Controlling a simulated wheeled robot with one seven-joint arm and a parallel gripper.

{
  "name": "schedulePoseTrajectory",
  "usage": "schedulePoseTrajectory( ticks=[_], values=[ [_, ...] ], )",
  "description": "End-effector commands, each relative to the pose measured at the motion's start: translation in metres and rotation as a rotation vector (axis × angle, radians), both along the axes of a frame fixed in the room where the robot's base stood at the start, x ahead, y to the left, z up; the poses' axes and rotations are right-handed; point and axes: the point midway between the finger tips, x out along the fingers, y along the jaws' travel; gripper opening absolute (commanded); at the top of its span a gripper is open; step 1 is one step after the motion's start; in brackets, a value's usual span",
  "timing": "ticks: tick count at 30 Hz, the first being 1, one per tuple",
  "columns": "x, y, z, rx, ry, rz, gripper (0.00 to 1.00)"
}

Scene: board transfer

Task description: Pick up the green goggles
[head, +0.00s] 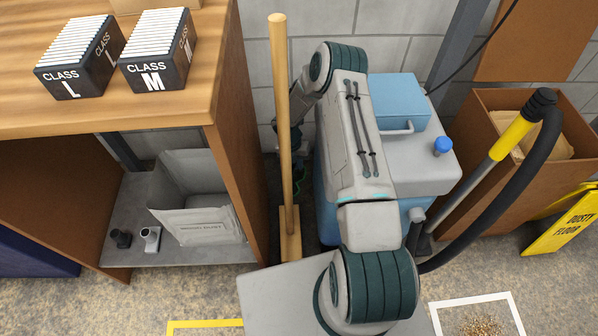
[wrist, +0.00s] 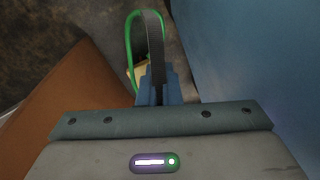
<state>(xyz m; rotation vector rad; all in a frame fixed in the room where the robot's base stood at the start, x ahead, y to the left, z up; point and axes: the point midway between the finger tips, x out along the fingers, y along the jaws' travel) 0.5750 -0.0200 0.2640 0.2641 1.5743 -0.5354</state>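In the head view a small bit of green (head: 300,180) shows low in the gap between the wooden cabinet and the blue-grey machine. My gripper there is mostly hidden behind the broom handle and my own arm. The finger is seen edge-on, so its opening cannot be judged.
A broom (head: 281,120) stands upright in the gap, close to my arm. The wooden cabinet (head: 228,150) walls the left and the blue-grey machine (head: 430,165) the right. A vacuum hose (head: 535,160) and a yellow floor sign (head: 568,222) are farther right.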

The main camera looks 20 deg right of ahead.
Motion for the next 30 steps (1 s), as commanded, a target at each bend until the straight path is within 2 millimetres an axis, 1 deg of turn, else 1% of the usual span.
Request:
schedulePoseTrajectory(
  ticks=[1, 6, 18, 24, 30],
  values=[
    [0.009, -0.002, 0.001, 0.001, -0.002, -0.002, 0.00],
    [0.033, -0.007, 0.001, 0.001, -0.001, -0.003, 0.00],
    [0.084, -0.017, 0.000, 0.000, -0.002, -0.002, 0.00],
    [0.100, -0.019, -0.001, 0.000, -0.001, 0.000, 0.00],
    [0.107, -0.021, 0.000, 0.000, -0.001, 0.001, 0.00]
  ],
)
